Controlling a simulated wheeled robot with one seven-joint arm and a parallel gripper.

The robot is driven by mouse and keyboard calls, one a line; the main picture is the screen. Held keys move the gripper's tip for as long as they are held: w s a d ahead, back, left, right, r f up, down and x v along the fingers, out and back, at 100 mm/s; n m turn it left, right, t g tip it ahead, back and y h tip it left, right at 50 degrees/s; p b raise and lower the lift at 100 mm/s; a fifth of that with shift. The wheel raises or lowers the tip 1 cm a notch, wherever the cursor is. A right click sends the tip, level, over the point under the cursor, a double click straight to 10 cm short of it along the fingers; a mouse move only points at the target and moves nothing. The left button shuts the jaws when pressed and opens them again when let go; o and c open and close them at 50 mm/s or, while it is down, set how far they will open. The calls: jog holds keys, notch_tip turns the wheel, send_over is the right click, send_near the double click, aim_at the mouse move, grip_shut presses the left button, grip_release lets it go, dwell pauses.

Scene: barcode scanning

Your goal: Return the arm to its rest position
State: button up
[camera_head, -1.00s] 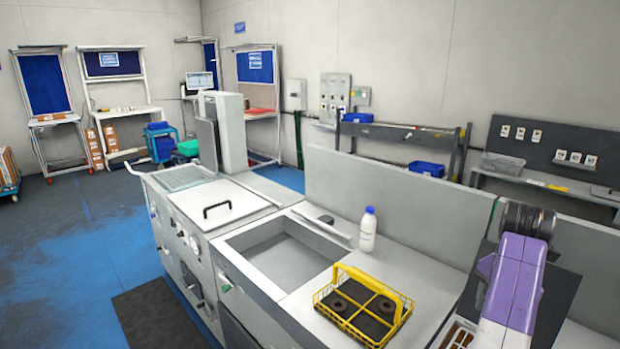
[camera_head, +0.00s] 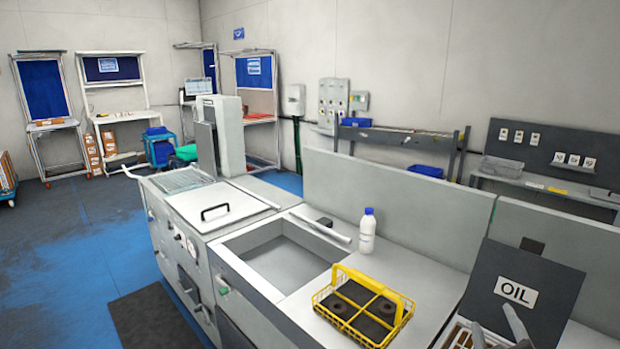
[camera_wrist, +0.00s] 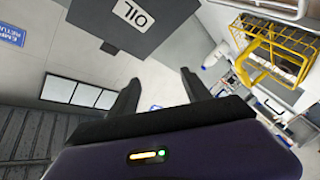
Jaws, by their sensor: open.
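My gripper (camera_wrist: 160,98) shows in the wrist view with its two dark fingers spread apart and nothing between them. In the head view only what look like grey finger tips (camera_head: 500,328) show at the lower right edge, in front of the dark OIL panel (camera_head: 522,290). The rest of my arm is out of the head view. The OIL panel also shows at the top of the wrist view (camera_wrist: 115,22).
A yellow wire basket (camera_head: 363,305) with dark round parts stands on the counter. A white bottle with a blue cap (camera_head: 367,232) stands behind it. A sink basin (camera_head: 285,262) lies to the left. Blue floor (camera_head: 90,250) is clear at the left.

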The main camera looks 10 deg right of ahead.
jog(key=s+a+f+m+y+b, duration=0.1)
jog(key=s+a+f+y, duration=0.1)
jog(key=s+a, duration=0.5)
jog(key=s+a+f+m+y+b, duration=0.2)
jog(key=s+a+f, duration=0.3)
jog(key=s, duration=1.3)
jog(key=s+a+f+m+g+y+b, duration=0.1)
jog(key=s+a+f+m+y, duration=0.1)
jog(key=s+a, duration=0.6)
jog(key=s+f+y, duration=0.1)
jog(key=s, duration=0.4)
jog(key=shift+a+f+b, duration=0.2)
jog(key=shift+a+b, duration=0.15)
jog(key=shift+a, duration=0.05)
